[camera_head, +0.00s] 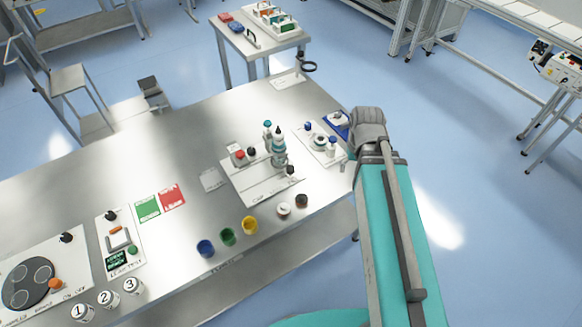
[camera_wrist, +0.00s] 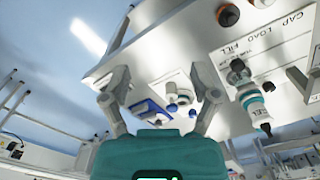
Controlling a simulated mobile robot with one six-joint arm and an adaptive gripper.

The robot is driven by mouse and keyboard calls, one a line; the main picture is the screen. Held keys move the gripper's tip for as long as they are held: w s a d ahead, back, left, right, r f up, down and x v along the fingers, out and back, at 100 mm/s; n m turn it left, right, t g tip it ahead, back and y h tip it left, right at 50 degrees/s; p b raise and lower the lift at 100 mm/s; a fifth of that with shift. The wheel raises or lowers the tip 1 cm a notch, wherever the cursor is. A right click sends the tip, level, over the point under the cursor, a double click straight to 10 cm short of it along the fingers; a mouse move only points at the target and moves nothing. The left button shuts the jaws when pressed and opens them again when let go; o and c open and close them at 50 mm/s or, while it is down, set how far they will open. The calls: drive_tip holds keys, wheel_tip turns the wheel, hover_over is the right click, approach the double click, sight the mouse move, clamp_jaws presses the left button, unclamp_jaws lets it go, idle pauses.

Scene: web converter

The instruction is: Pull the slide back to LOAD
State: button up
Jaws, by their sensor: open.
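The slide station is a white plate (camera_head: 262,187) on the steel bench in the head view, and its letters CAP, LOAD and FILL show in the wrist view (camera_wrist: 285,45). A teal-and-white bottle with a dark cap (camera_head: 279,150) stands on it, and it also shows in the wrist view (camera_wrist: 245,85). I cannot clearly tell the slide's handle from the dark knobs, nor which mark the slide is at. My gripper (camera_wrist: 158,85) is open and empty, its fingers apart, to the left of the bottle in the wrist view. My arm hides the gripper in the head view.
A white plate with blue knobs (camera_head: 322,143) and a blue tray (camera_head: 337,124) lie near my wrist. Yellow (camera_head: 249,225), green and blue cups stand along the bench front. Green and red cards (camera_head: 172,197) lie left of the station. Bare steel lies behind it.

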drive_tip(key=w+a+f+n+b, duration=0.2)
drive_tip(key=w+a+n, duration=0.3)
drive_tip(key=w+a, duration=0.45)
drive_tip(key=n, duration=0.4)
hover_over(290, 167)
drive_tip(key=f, duration=0.1)
drive_tip(key=shift+b, duration=0.45)
drive_tip(key=shift+f, duration=0.15)
wheel_tip(290, 167, down, 14)
drive_tip(key=b, duration=1.3)
drive_tip(key=shift+r+b, duration=0.25)
drive_tip(key=shift+b, duration=0.15)
clamp_jaws()
